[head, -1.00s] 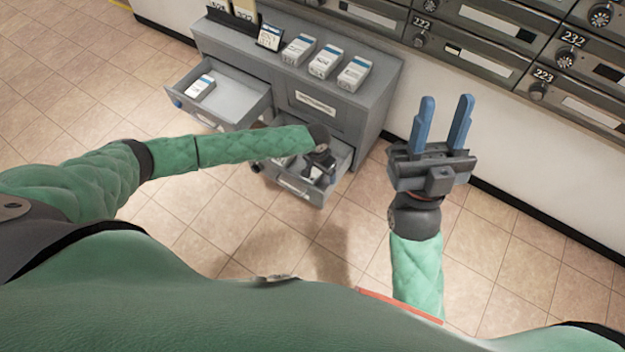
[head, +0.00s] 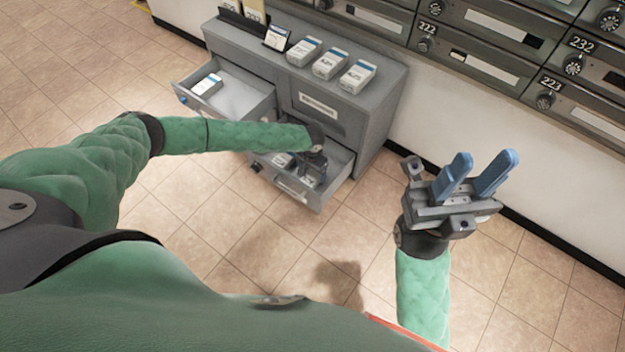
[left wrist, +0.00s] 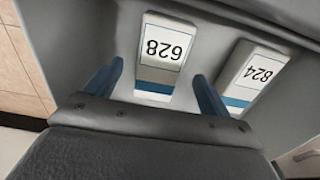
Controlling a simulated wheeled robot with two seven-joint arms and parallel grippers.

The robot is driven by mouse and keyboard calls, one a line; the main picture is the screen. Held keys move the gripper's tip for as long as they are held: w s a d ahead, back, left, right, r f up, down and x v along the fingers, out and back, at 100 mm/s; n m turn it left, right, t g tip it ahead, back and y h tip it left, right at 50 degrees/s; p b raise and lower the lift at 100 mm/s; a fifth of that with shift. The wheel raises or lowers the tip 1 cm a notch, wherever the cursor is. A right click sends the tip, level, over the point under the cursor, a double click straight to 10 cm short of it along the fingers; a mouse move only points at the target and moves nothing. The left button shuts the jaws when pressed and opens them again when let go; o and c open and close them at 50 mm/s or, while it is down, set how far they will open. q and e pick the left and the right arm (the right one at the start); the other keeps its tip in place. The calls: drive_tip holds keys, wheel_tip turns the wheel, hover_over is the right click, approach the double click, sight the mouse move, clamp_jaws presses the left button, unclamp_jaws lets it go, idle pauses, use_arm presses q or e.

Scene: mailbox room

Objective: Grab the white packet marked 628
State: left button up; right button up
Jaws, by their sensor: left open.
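My right gripper (head: 476,175) is open and empty in the air, right of the cabinet.
The grey cabinet (head: 372,112) has an open upper left drawer (head: 243,101) holding a white packet (head: 207,85). Several packets stand on top. Mailboxes (head: 490,50) line the wall.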

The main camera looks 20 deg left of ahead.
sight(312, 176)
use_arm(q)
wheel_tip(312, 176, down, 4)
drive_tip(key=shift+w+r+b, duration=0.1)
drive_tip(key=shift+b, duration=0.45)
drive_tip(key=c, duration=1.1)
drive_tip(key=shift+c, duration=0.2)
